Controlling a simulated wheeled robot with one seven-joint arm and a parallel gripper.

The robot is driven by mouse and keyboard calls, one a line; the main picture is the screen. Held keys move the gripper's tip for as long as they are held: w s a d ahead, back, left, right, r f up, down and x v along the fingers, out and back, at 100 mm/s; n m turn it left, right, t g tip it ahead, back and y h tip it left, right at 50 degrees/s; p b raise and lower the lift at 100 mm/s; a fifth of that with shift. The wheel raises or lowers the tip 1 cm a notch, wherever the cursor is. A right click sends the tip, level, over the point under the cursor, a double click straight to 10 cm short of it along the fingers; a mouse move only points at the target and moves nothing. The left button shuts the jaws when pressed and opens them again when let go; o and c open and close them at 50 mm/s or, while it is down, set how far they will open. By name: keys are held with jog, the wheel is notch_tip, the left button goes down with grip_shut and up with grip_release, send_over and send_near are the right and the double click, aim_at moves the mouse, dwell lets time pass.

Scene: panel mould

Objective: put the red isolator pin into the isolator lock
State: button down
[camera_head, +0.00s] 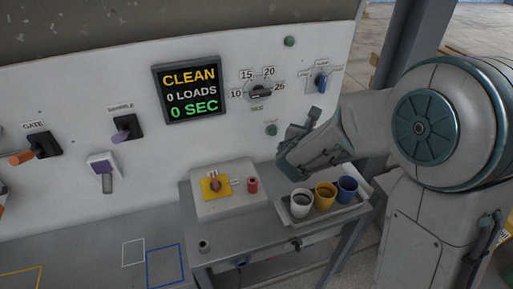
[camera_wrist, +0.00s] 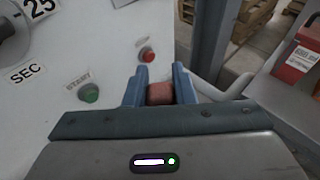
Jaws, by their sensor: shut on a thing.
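My gripper (camera_wrist: 159,90) is shut on a dull red block-like piece, which I take for the red isolator pin (camera_wrist: 159,95). Only its near end shows between the blue fingers in the wrist view. In the head view my gripper (camera_head: 311,120) is raised near the panel, above the cups, and the pin cannot be made out there. A pale box stands below and left of it, with a red knob on a yellow plate (camera_head: 211,193). Right of the plate is a short upright red cylinder (camera_head: 252,185), which seems to be the isolator lock. Whether it has an opening is too small to tell.
White (camera_head: 301,207), yellow (camera_head: 325,200) and blue (camera_head: 347,189) cups stand in a tray right of the box. A green START button (camera_wrist: 88,93) and a red button (camera_wrist: 148,55) are on the panel close to my gripper. A small dark-topped cylinder (camera_head: 204,246) stands at the table's front.

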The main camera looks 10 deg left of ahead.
jog(key=s+a+n+y+b, duration=0.1)
jog(key=s+a+b, duration=0.1)
jog(key=a, duration=0.6)
jog(key=s+a+n+y+b, duration=0.1)
jog(key=s+a+y+b, duration=0.1)
jog(key=a, duration=0.5)
jog(key=shift+s+a+r+b, duration=0.2)
jog(key=shift+s+a+b, duration=0.15)
jog(key=shift+s+b, duration=0.65)
jog(key=shift+s+f, duration=0.1)
jog(key=shift+s, duration=0.25)
notch_tip(320, 180, down, 6)
jog(key=b, duration=0.5)
jog(key=shift+b, duration=0.3)
jog(key=shift+f+b, duration=2.7)
jog(key=shift+b, duration=0.6)
jog(key=c, duration=1.1)
grip_release()
